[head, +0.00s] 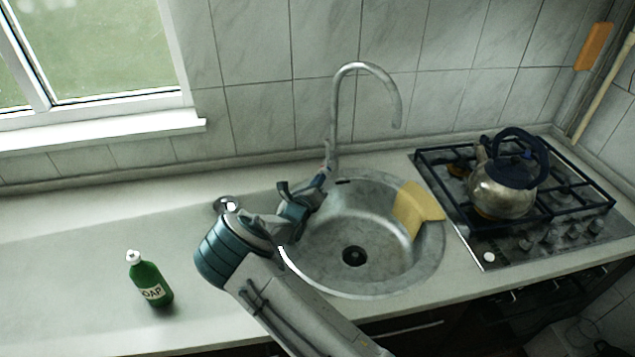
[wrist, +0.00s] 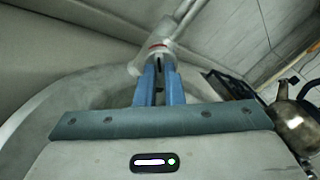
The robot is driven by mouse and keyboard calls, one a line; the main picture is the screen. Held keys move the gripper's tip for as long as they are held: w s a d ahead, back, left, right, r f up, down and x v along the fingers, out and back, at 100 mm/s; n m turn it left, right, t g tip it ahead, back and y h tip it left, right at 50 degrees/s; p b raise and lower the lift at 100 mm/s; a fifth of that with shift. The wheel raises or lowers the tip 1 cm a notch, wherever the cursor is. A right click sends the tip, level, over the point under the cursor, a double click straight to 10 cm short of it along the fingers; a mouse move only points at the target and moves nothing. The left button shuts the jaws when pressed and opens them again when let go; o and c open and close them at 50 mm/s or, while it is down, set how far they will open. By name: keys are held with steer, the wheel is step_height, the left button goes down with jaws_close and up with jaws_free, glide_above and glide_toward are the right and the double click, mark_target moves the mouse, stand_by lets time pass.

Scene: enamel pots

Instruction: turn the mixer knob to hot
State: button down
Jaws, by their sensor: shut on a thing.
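The grey metal mixer tap (head: 336,120) stands at the back edge of the sink, its spout curving over to the right. My gripper (head: 325,173) reaches the base of the tap from the left front. In the wrist view its two blue fingers (wrist: 158,72) are close together and shut on the knob. The fingertips hide part of the knob, and its exact turn angle is hard to tell.
The round steel sink (head: 310,272) lies below, with a yellow cloth (head: 418,208) over its right rim. A kettle (head: 503,188) stands on the gas hob (head: 480,243) at right. A green soap bottle (head: 150,281) and a small shiny metal object (head: 227,204) are on the left counter.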

stand_by(0.4)
steer(key=c, duration=1.5)
jaws_free()
steer(key=shift+c, duration=0.2)
steer(key=b+v, duration=0.3)
steer(key=v, duration=1.1)
